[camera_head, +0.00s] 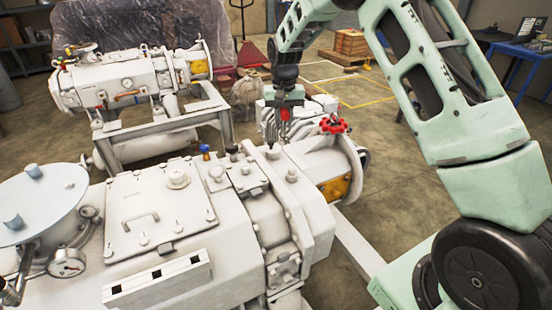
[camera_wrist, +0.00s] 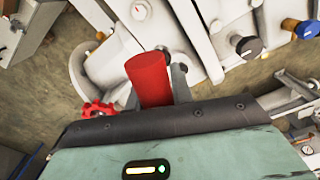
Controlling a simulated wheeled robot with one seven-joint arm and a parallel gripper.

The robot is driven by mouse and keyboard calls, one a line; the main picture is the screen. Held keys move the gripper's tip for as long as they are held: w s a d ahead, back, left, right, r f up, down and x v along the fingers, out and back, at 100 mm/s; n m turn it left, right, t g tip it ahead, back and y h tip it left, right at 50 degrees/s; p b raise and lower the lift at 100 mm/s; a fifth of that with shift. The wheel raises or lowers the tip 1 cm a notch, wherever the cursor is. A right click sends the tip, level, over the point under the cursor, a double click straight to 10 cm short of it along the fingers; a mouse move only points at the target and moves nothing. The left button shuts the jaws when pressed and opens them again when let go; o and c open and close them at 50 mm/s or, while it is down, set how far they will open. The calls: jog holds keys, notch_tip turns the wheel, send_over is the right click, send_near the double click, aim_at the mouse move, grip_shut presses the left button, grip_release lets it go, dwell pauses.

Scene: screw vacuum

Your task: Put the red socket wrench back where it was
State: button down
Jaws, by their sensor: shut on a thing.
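The red socket wrench (camera_wrist: 150,78) shows in the wrist view as a red cylinder between the grey fingers of my gripper (camera_wrist: 155,92), which is shut on it. In the head view a small red part of the wrench (camera_head: 285,114) shows at my gripper (camera_head: 287,102). My gripper is above the far part of the white vacuum pump (camera_head: 240,230), left of the red handwheel (camera_head: 333,125). The lower end of the wrench is hard to make out. A white block with dark square openings (camera_head: 160,282) lies on the pump's near side.
The red handwheel (camera_wrist: 98,109) is close to my gripper in the wrist view. A blue knob (camera_head: 205,149) and a black knob (camera_wrist: 249,46) stick up from the pump. A second pump (camera_head: 130,80) stands behind on a metal frame. Floor shows at the right.

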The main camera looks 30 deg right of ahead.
aim_at(283, 139)
notch_tip(283, 139, down, 10)
jog(key=shift+w+r+p, duration=0.1)
jog(key=shift+p, duration=1.1)
jog(key=c, duration=1.2)
grip_release()
jog(key=shift+f, duration=0.2)
jog(key=shift+r, duration=0.1)
